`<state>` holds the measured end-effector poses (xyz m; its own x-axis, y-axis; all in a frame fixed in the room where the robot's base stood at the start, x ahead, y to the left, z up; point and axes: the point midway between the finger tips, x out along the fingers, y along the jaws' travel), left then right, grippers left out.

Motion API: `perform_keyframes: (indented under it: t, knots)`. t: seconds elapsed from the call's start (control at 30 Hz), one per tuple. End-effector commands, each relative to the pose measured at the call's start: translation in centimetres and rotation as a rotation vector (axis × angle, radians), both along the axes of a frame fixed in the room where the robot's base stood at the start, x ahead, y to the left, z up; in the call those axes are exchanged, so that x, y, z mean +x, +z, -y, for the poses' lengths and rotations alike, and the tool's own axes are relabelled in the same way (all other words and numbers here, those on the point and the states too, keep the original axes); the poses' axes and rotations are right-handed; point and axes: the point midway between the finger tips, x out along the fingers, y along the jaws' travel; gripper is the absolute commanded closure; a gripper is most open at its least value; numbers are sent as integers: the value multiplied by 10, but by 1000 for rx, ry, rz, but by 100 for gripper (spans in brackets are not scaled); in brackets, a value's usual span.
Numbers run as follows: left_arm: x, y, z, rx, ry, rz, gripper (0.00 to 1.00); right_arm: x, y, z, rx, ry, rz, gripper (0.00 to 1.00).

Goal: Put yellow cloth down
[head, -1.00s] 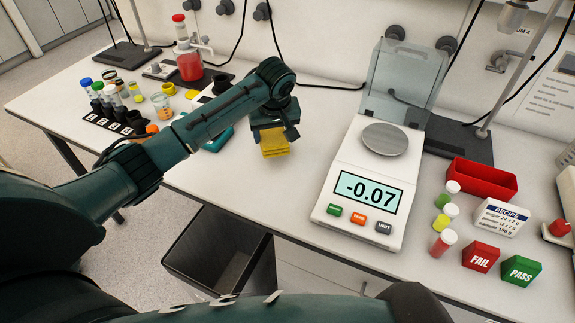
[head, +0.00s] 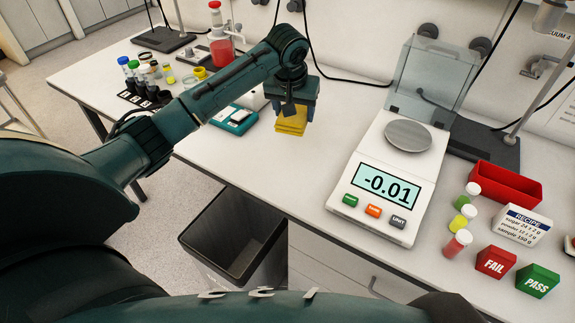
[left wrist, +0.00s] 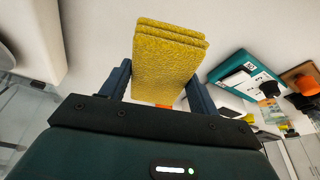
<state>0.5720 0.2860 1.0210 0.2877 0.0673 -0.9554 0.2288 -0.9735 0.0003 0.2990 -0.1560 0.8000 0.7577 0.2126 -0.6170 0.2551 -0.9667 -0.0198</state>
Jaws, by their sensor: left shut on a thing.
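The folded yellow cloth (head: 290,121) hangs below my left gripper (head: 291,100) in the head view, over the table left of the scale. My left gripper is shut on it. In the left wrist view the cloth (left wrist: 167,60) stands out between the two fingers of the gripper (left wrist: 163,90), with its folded layers showing. Whether the cloth's lower edge touches the table is hard to tell. My right gripper is not in view.
A scale (head: 375,185) reading -0.01 stands to the right. A teal device (head: 232,119) lies left of the cloth. Vials, a red tray (head: 506,184), and FAIL (head: 495,262) and PASS (head: 538,281) blocks are at right. A dark bin (head: 232,235) stands below the table edge.

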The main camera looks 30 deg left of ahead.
Motion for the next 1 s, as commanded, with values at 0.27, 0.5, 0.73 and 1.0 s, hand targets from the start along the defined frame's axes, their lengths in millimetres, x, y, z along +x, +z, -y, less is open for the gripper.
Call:
perform_keyframes:
  t: [0.27, 0.5, 0.73, 1.0]
  knots:
    - [-32, 5, 3, 0, -660, 1, 65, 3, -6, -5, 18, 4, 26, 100]
    - [-60, 13, 9, 0, -1163, 0, 65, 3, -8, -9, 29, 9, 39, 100]
    - [-76, 18, 13, -2, -1418, 0, 65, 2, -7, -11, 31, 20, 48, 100]
    - [-79, -24, 13, -4, -1453, -4, 65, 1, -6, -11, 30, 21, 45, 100]
